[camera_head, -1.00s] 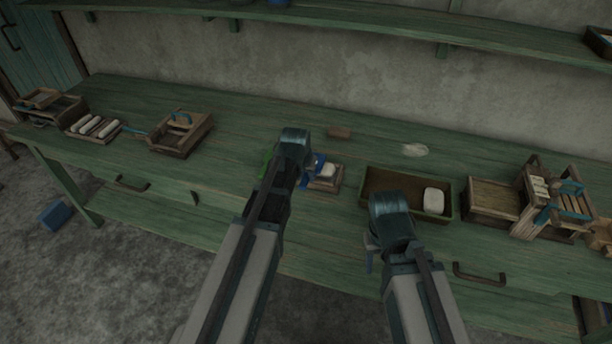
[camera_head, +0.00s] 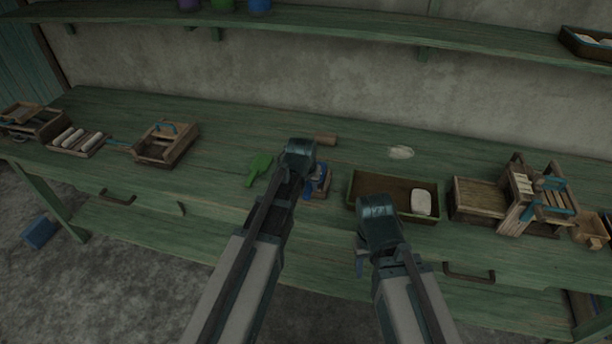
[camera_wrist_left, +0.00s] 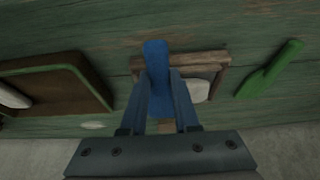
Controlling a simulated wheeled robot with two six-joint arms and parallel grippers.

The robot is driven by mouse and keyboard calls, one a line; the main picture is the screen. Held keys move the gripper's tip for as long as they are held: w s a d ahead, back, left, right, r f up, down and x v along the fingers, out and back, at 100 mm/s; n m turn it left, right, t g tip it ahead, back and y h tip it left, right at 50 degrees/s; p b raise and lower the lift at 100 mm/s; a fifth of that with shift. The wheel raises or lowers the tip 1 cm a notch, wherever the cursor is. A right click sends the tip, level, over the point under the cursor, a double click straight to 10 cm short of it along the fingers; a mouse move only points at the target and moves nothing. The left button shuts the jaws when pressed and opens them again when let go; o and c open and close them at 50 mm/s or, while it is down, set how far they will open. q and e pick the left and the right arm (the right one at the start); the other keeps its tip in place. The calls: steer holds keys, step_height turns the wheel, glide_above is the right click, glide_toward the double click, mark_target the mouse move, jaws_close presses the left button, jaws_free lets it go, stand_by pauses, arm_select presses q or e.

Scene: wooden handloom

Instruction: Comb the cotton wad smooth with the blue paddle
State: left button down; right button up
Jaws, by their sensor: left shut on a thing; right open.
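My left gripper (camera_head: 312,182) is shut on the blue paddle (camera_wrist_left: 157,62), which also shows in the head view (camera_head: 323,178). The paddle is over the small wooden frame (camera_wrist_left: 206,58) that holds the white cotton wad (camera_wrist_left: 200,90). In the left wrist view the paddle and a finger cover part of the frame, and the wad shows beside the finger. In the head view the gripper and paddle hide most of the wad. I cannot tell whether the paddle touches it. My right gripper (camera_head: 362,262) is open and empty in front of the bench edge.
A green paddle (camera_head: 259,168) lies left of the frame. A green-rimmed tray (camera_head: 352,198) with a white block (camera_head: 421,202) stands to the right. A small brown block (camera_head: 326,140) and a pale tuft (camera_head: 401,152) lie behind. Wooden boxes stand at both ends.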

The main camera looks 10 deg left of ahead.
arm_select(q)
steer(key=shift+w+a, duration=0.15)
steer(key=shift+a, duration=2.35)
steer(key=shift+d, duration=2.5)
steer(key=shift+a, duration=2.5)
steer(key=shift+d, duration=0.1)
steer(key=shift+d, duration=2.4)
